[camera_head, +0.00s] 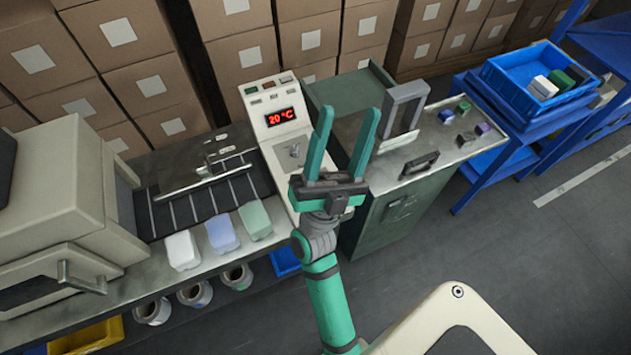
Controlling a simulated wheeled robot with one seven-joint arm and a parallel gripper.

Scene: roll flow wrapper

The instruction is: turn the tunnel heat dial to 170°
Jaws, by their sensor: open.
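A cream control panel (270,98) stands right of the conveyor, with a red display (281,117) reading "20 °C". Below the display, a small grey metal dial (295,151) sits on the sloped cream face. Its pointer angle is too small to read. My gripper (343,122) has two long green fingers spread wide apart, with nothing between them. It is in front of the panel and to the right of the dial in the picture, its left finger near the panel's right edge. It does not appear to touch the dial.
A conveyor (200,196) runs left into a beige tunnel (60,175). White, blue and green packs line its front edge. At right stands a green cabinet (392,215) with a grey upright frame (404,105). A blue tray (528,85) sits farther right. Stacked boxes (250,50) close off the back.

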